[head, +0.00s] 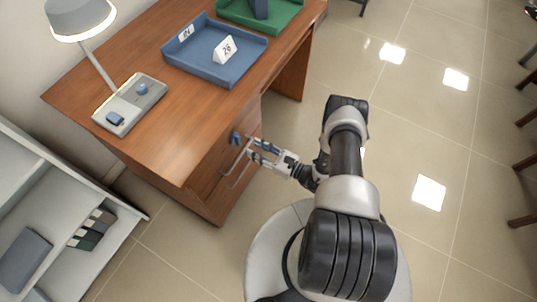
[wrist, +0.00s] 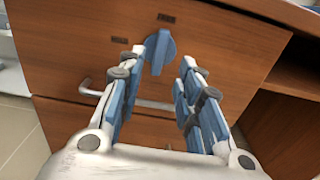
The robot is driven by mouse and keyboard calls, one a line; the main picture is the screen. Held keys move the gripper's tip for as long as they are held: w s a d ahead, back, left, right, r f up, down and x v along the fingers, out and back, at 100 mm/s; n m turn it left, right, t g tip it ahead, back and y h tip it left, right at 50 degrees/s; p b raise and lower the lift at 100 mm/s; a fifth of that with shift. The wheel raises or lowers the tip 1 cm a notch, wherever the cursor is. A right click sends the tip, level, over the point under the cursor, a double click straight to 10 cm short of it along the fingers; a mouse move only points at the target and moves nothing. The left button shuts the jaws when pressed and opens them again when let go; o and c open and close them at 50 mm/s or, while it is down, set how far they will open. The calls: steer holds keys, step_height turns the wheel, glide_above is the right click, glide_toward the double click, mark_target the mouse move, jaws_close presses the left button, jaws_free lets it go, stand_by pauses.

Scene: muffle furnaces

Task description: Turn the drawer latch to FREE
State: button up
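The drawer latch is a blue knob (wrist: 160,51) on the wooden drawer front (wrist: 225,50). Its raised grip stands roughly upright in the wrist view, tilted a little. Small dark labels sit above it (wrist: 166,18) and to its left (wrist: 119,40); their words are too small to read. The latch also shows in the head view (head: 235,138), at the desk's front. My gripper (wrist: 163,62) is open and empty, its blue-padded fingers pointing at the latch, one toward each side. In the head view my gripper (head: 251,148) is close to the latch; contact cannot be told.
A metal bar handle (wrist: 152,104) runs across below the latch, behind my fingers. On the desk (head: 150,65) stand a lamp (head: 82,18), a blue tray (head: 195,66) with a "26" card, and a green tray (head: 285,22). Shelves (head: 50,190) stand at left.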

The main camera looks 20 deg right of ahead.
steer(key=v, duration=0.6)
stand_by(0.6)
steer(key=a+r+n+g+y, duration=0.1)
steer(key=a+r+n+g, duration=0.3)
steer(key=r, duration=0.6)
steer(key=a+r+n+g, duration=0.2)
steer(key=r+n+g, duration=0.3)
steer(key=r+n, duration=0.3)
steer(key=a+r+n+g+y, duration=0.1)
steer(key=a+r+n+g, duration=0.3)
steer(key=r, duration=0.7)
steer(key=s+d+r+n+t+h, duration=0.3)
steer(key=s+r+n+h, duration=0.9)
steer(key=s+r, duration=0.5)
steer(key=shift+s+r+n+h, duration=0.15)
steer(key=shift+s+n+h, duration=0.15)
steer(key=shift+s+n, duration=0.2)
steer(key=shift+w, duration=0.1)
steer(key=shift+c, duration=0.4)
